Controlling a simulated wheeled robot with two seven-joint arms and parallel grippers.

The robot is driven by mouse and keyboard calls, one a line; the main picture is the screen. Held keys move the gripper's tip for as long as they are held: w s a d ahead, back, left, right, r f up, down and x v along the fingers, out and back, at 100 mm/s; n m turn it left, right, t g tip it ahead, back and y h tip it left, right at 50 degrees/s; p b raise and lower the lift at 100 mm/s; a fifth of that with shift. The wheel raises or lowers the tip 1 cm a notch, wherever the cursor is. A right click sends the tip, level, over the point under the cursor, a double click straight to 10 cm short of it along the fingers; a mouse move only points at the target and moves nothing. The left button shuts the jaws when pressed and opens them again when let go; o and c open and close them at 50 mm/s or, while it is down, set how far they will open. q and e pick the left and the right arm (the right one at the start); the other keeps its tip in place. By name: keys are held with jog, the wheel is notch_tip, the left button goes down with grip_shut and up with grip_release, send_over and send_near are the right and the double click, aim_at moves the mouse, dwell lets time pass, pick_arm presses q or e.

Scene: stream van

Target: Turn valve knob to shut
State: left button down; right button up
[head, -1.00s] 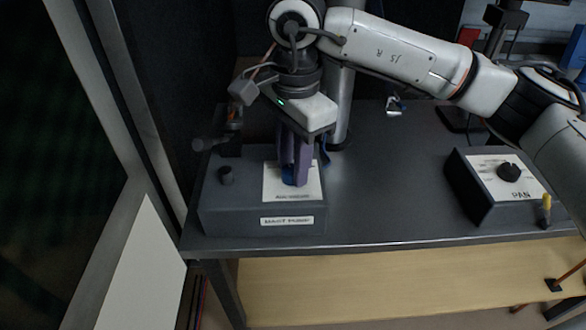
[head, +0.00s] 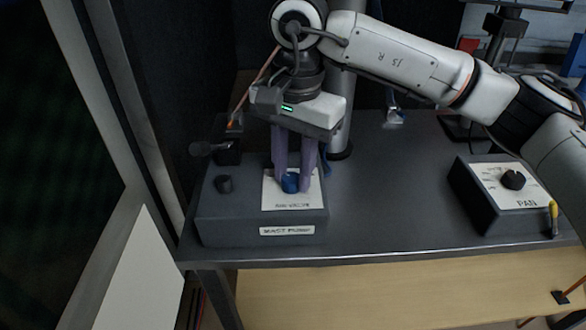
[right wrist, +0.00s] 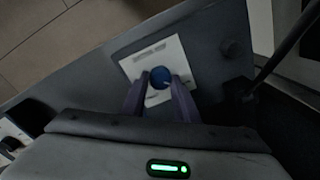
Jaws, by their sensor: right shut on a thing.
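The blue valve knob (head: 290,183) stands on a white label plate (head: 309,192) on top of a grey box (head: 228,223) at the left end of the dark table. My right gripper (head: 295,180) points down, with its purple fingers on either side of the knob, shut on it. The right wrist view also shows the blue knob (right wrist: 160,77) between the fingertips (right wrist: 158,84). The knob's exact pointer setting is too small to read. My left gripper is not in view.
A second box marked PAN (head: 478,207), with a black dial (head: 513,179), stands at the right. The table between the boxes (head: 390,195) is clear.

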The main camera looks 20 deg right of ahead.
aim_at(295, 178)
jog(key=shift+r, duration=0.1)
jog(key=o, duration=1)
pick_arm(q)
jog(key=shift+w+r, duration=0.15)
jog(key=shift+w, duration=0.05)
pick_arm(e)
jog(key=shift+o, duration=0.3)
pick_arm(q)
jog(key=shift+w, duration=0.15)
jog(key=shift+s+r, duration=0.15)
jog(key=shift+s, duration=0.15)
pick_arm(e)
notch_tip(295, 178, up, 10)
jog(key=shift+s, duration=0.15)
jog(key=shift+d, duration=0.1)
